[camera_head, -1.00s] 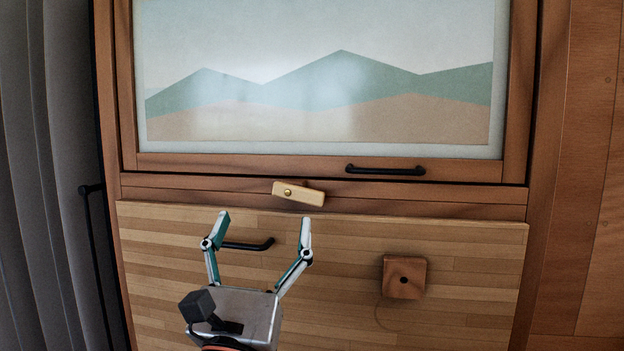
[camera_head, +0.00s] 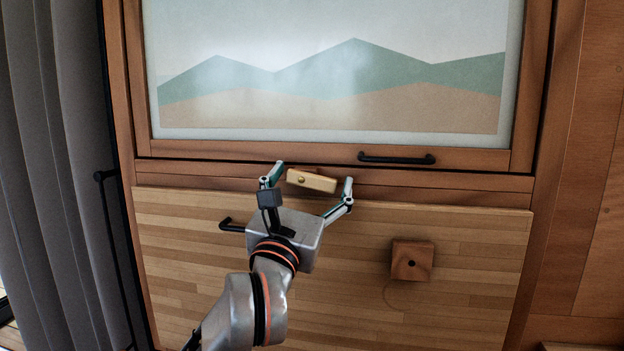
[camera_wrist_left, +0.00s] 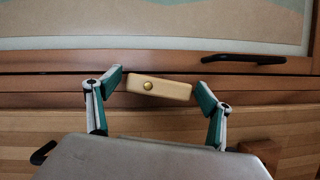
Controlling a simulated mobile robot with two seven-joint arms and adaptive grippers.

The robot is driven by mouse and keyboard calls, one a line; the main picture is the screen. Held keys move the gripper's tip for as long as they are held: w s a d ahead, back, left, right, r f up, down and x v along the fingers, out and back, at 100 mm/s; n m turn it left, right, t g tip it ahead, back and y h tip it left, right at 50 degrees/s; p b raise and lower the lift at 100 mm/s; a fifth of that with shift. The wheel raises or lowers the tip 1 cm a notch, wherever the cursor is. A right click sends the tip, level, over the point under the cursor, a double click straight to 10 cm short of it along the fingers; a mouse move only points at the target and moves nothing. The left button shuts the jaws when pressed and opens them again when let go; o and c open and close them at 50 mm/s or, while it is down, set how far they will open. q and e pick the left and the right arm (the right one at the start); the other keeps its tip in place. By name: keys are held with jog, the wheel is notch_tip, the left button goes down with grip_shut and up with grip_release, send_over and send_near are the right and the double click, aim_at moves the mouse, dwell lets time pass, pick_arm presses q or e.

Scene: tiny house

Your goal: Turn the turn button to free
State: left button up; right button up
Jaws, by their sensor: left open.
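The turn button (camera_head: 312,181) is a short pale wooden bar with a brass pivot near its left end. It sits on the wooden rail (camera_head: 400,184) between the window frame and the slatted panel, nearly level with its right end slightly lower. My left gripper (camera_head: 311,172) is open, one finger at each end of the button. In the left wrist view the button (camera_wrist_left: 159,88) lies between the fingertips of my left gripper (camera_wrist_left: 159,84), with a small gap on the right; contact at the left end cannot be told. My right gripper is not in view.
A black handle (camera_head: 397,159) is on the window frame to the upper right. Another black handle (camera_head: 232,225) is on the slatted panel (camera_head: 460,240), left of my gripper. A square wooden block (camera_head: 412,261) sticks out at lower right. A grey curtain (camera_head: 50,150) hangs at left.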

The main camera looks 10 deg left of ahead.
pick_arm(q)
jog(key=shift+w+r, duration=0.1)
jog(key=shift+w, duration=0.05)
jog(key=c, duration=1.1)
jog(key=shift+r+n+y, duration=0.15)
jog(key=shift+n+y, duration=0.85)
jog(key=shift+n, duration=0.8)
jog(key=shift+c, duration=0.2)
jog(key=o, duration=1.1)
jog(key=shift+o, duration=0.2)
